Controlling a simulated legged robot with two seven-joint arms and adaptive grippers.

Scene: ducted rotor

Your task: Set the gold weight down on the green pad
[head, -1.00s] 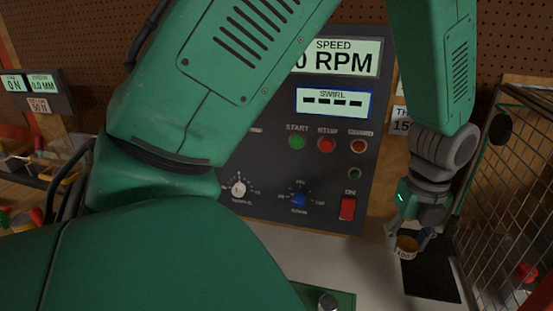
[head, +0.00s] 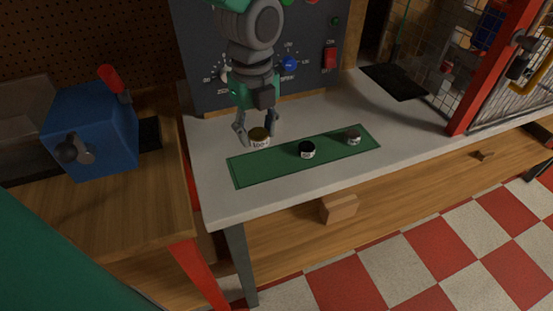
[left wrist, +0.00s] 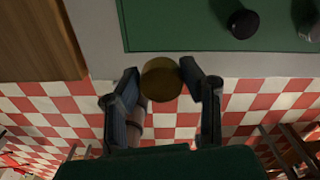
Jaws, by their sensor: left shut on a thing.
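The gold weight (head: 259,138), a short cylinder with a pale numbered label, is held between the fingertips of my left gripper (head: 257,133). My left gripper is shut on it. In the head view they are at the far left end of the green pad (head: 262,172), seemingly a little above it; the exact height is hard to tell. The left wrist view shows the gold weight (left wrist: 160,79) between the fingertips, with the green pad (left wrist: 180,25) beyond it. A black weight (head: 307,149) and a grey weight (head: 353,137) stand on the pad. My right gripper is not in view.
The control panel (head: 207,85) stands behind the light bench top (head: 215,197). A blue box with a red handle (head: 95,135) is on the wooden bench at left. A dark mat (head: 395,82) and a mesh cage with a red post (head: 490,75) are at right.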

